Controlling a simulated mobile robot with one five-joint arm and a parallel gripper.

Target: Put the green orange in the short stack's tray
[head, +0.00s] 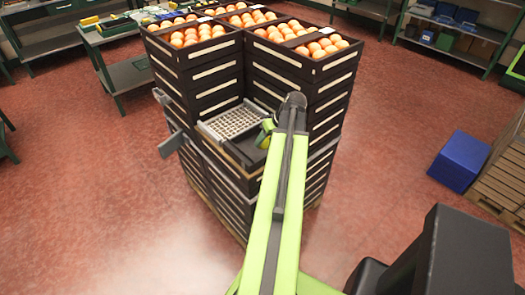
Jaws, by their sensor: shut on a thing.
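The short stack (213,160) is the low front column of dark crates, lower than the full stacks around it. A pale grid tray (232,121) lies on its top, toward the left; a dark flat area shows beside it. My arm reaches out over this stack from the front. My gripper (265,132) is at the tray's right edge, partly hidden by the arm's end. It is shut on a small green thing, seemingly the green orange (263,141), of which only a little shows. I cannot tell its height above the stack.
Tall dark crate stacks (210,85) filled with oranges (198,32) stand behind, left and right of the low one. A grey bracket (172,145) sticks out at the left. A blue box (459,161) and wooden pallets (502,180) stand at right.

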